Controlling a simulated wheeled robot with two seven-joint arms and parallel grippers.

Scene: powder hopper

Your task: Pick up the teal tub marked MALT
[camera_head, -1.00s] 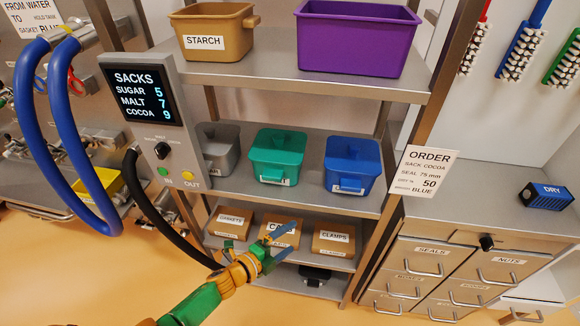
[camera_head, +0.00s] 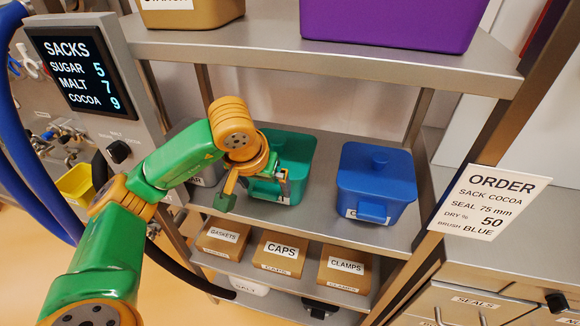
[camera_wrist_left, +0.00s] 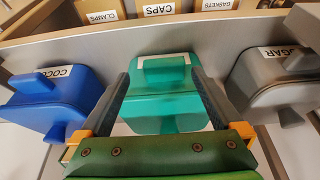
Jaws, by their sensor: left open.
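The teal tub (camera_head: 299,150) sits on the middle shelf between a grey tub and a blue tub. My left arm hides part of it in the head view. In the wrist view the teal tub (camera_wrist_left: 165,110) is upside down in the picture, with its front handle toward the top; I cannot read its label. My left gripper (camera_head: 257,190) is open at the front of the teal tub. In the wrist view its two fingers (camera_wrist_left: 163,82) reach along both sides of the tub; I cannot tell whether they touch it. My right gripper is not in view.
The blue tub (camera_head: 378,182), labelled as cocoa in the wrist view, stands to the right. The grey tub (camera_wrist_left: 270,80) stands on the other side. A shelf (camera_head: 330,68) with a purple bin (camera_head: 390,18) is above. Boxes such as CAPS (camera_head: 279,252) stand below.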

